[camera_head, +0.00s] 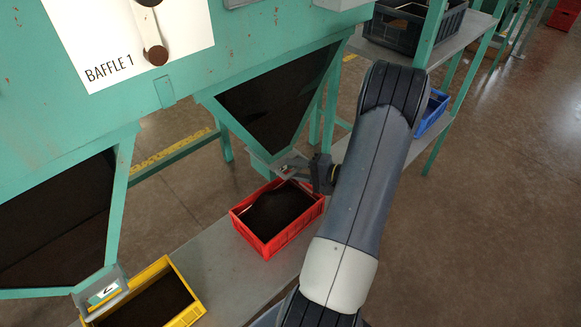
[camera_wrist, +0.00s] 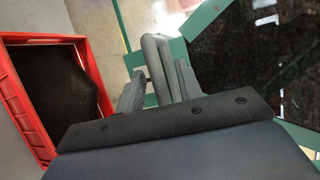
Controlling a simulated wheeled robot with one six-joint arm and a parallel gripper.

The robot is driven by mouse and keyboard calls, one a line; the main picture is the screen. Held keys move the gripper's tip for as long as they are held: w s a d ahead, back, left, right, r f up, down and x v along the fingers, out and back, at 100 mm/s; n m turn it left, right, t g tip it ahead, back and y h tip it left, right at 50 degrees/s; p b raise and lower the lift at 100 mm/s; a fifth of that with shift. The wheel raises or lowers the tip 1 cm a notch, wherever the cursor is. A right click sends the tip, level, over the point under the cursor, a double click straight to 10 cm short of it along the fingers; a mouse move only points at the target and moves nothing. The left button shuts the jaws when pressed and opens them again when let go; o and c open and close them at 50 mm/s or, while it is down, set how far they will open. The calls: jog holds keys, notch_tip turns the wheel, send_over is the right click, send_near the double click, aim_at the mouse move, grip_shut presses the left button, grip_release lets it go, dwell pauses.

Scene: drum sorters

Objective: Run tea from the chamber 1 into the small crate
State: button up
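A red crate (camera_head: 265,247) stands on the grey shelf under the right chute; dark material shows inside it, and I cannot tell how deep it is. The crate also shows at the left of the wrist view (camera_wrist: 28,108). The right chute (camera_head: 278,100) has a dark panel, and a grey handle (camera_wrist: 155,70) sits at its lower end. My gripper (camera_head: 298,172) is at that handle, just above the crate's back edge. In the wrist view its two fingers (camera_wrist: 160,88) stand on either side of the handle; whether they press on it is unclear. The right chute's number is hidden.
A yellow crate (camera_head: 192,312) with dark contents sits under the left chute (camera_head: 60,225), whose grey handle plate (camera_head: 103,293) carries a number. A "BAFFLE 1" panel (camera_head: 120,70) with a lever is above. A dark bin (camera_head: 405,35) and blue bin (camera_head: 432,112) stand on shelves behind my arm.

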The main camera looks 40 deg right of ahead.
jog(key=shift+x, duration=0.85)
jog(key=shift+s, duration=0.1)
jog(key=c, duration=0.6)
jog(key=shift+f, duration=0.1)
grip_shut()
